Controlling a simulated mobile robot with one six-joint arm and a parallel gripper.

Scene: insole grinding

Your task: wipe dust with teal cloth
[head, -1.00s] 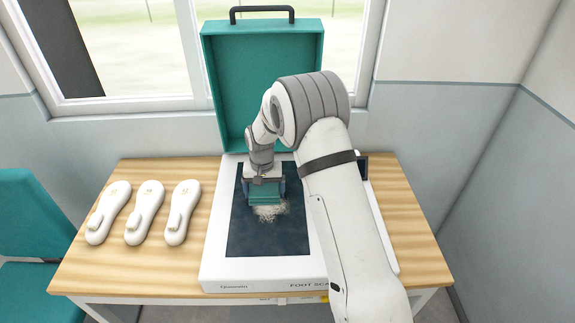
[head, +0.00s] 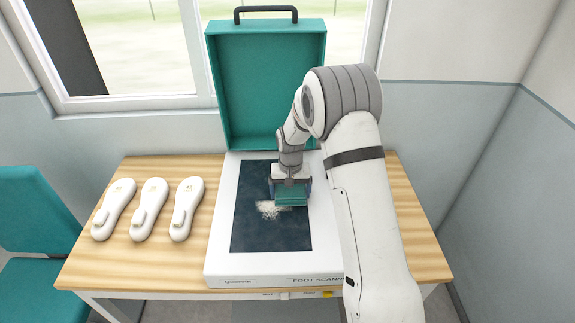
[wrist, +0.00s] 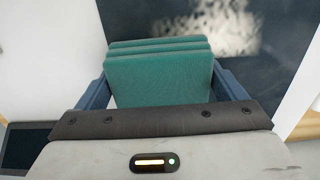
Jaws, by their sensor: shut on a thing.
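My gripper (head: 291,190) is shut on the folded teal cloth (head: 291,198), over the dark glass of the white foot scanner (head: 220,232). In the wrist view the cloth (wrist: 160,75) sits in layers between the two blue fingers. A pale patch of dust (head: 268,210) lies on the glass just left of and in front of the cloth. The dust (wrist: 215,25) also shows in the wrist view, blurred, beyond the cloth. I cannot tell whether the cloth touches the glass.
Three white insoles (head: 150,207) lie on the wooden table (head: 85,262) left of the scanner. The scanner's teal lid (head: 262,80) stands open at the back, before the window. A teal chair (head: 35,225) is at the left.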

